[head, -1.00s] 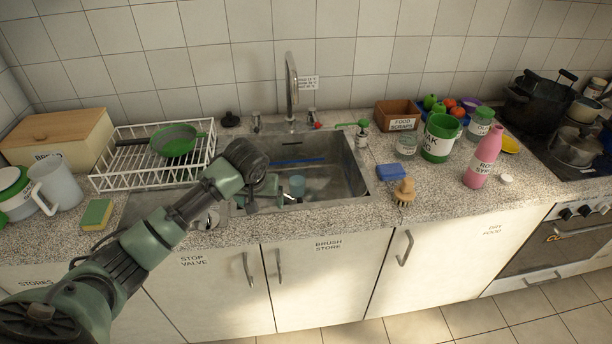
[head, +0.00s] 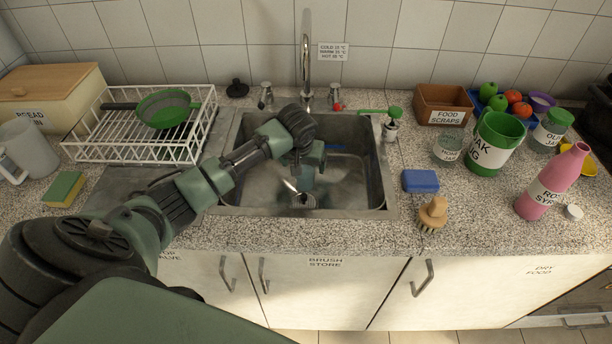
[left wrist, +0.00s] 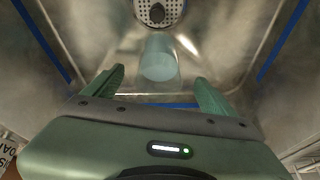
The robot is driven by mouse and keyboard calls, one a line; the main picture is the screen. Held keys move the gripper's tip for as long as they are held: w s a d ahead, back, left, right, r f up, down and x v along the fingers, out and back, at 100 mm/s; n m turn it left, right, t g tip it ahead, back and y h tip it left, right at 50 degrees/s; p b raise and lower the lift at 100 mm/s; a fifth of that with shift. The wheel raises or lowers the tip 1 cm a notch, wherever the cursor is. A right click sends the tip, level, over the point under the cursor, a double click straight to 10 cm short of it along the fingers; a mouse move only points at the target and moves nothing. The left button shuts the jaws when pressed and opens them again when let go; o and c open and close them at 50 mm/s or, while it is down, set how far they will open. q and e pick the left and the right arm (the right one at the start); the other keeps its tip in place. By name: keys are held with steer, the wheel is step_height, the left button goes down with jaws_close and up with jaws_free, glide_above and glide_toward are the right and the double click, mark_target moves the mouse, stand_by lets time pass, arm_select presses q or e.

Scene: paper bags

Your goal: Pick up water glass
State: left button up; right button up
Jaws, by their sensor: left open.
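The water glass (left wrist: 160,58) is a pale blue, see-through cylinder in the metal sink (head: 228,192). In the left wrist view it is centred just beyond my fingertips, near the drain (left wrist: 158,12). In the head view my arm and hand mostly hide it. My left gripper (left wrist: 159,80) is open, with one finger to each side of the line to the glass and nothing between them. In the head view the left gripper (head: 308,160) hangs down over the sink. My right gripper is not in view.
The faucet (head: 306,75) stands behind the sink. A dish rack (head: 130,150) with a green pan is to the left. A soap bottle (head: 391,130), blue sponge (head: 420,181), brush (head: 433,213) and pink bottle (head: 552,183) are to the right.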

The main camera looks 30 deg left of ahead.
mark_target(304, 167)
arm_select(q)
steer(key=x, duration=0.3)
steer(key=shift+w+r, duration=0.1)
steer(key=shift+w, duration=0.1)
steer(key=shift+x, duration=0.8)
steer(key=shift+c, duration=0.7)
steer(key=shift+a, duration=0.1)
jaws_close()
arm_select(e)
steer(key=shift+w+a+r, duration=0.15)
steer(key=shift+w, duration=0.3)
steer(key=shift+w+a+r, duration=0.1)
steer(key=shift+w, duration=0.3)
